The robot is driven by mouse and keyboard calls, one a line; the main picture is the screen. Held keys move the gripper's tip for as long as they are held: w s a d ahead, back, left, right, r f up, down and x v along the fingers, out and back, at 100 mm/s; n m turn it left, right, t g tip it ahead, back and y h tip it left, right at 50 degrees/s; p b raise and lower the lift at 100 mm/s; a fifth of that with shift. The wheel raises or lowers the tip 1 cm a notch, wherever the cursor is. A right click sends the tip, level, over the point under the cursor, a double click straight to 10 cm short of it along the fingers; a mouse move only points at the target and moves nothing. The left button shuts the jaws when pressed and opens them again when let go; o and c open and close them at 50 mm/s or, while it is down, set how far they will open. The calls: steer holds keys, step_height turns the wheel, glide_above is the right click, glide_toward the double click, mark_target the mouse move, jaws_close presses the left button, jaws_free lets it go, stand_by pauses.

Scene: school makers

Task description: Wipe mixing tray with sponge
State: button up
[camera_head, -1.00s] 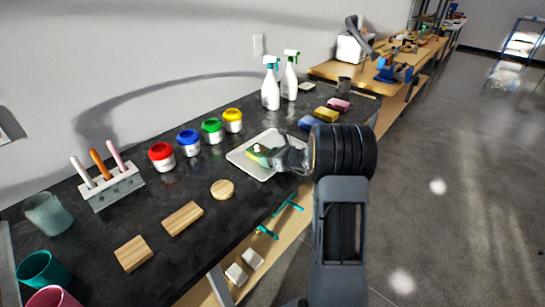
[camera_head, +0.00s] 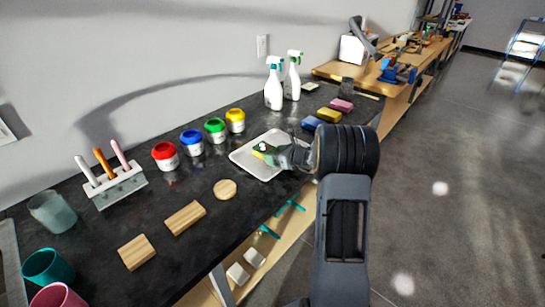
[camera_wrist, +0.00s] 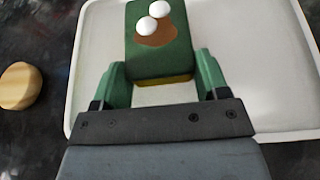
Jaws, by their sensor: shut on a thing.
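The white mixing tray (camera_head: 243,163) lies on the dark bench top, and it fills much of the wrist view (camera_wrist: 240,25). My gripper (camera_head: 277,154) is over the tray, shut on a sponge (camera_head: 261,149). In the wrist view the sponge (camera_wrist: 150,65) is dark green with a yellow lower edge, gripped between the two green fingers. A brown patch and two white round spots show on its top. I cannot tell whether its underside touches the tray. My wrist hides the tray's right part in the head view.
Red, blue, green and yellow paint jars (camera_head: 191,143) stand behind the tray, and two spray bottles (camera_head: 273,85) farther back. Blue, yellow and pink sponges (camera_head: 328,115) lie beyond it. Wooden blocks (camera_head: 185,217) and a round wooden disc (camera_head: 225,189) lie nearer, with bare bench between.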

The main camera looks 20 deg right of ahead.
steer(key=shift+w+d+f+p, duration=0.1)
steer(key=shift+w+d+p, duration=0.3)
steer(key=shift+d, duration=0.7)
steer(key=shift+w+d+r+p, duration=0.1)
steer(key=shift+w+d+p, duration=0.15)
steer(key=shift+w+d, duration=0.6)
steer(key=shift+w+d+f+p, duration=0.1)
steer(key=shift+w+d+p, duration=0.2)
steer(key=shift+d, duration=1)
steer(key=shift+r+p, duration=2.35)
steer(key=shift+r, duration=1.2)
